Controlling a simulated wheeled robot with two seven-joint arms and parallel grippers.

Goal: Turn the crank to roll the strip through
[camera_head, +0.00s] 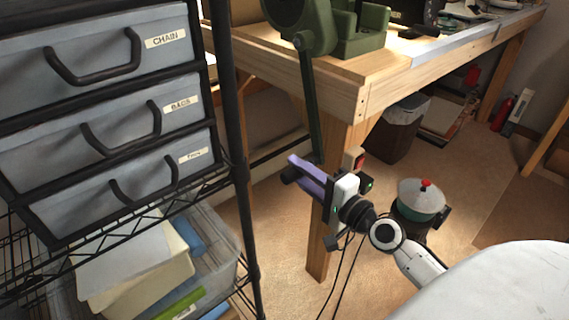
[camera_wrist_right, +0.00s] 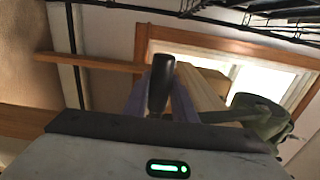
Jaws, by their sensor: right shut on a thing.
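The green rolling mill (camera_head: 302,20) stands on the wooden bench at the top of the head view. Its dark crank arm (camera_head: 311,100) hangs down past the bench's front corner, almost vertical. My right gripper (camera_head: 297,171), with purple fingers, is shut on the black crank handle (camera_head: 287,176) at the arm's lower end. In the right wrist view the handle (camera_wrist_right: 161,82) sits between the two purple fingers, and the green mill (camera_wrist_right: 262,118) shows at right. I cannot make out the strip. My left gripper is not in view.
The wooden bench (camera_head: 345,85) has a leg just behind my right gripper. A black wire rack (camera_head: 240,160) with labelled grey drawers (camera_head: 95,60) stands at left. A bin (camera_head: 400,130) and a round canister (camera_head: 420,200) are on the floor to the right.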

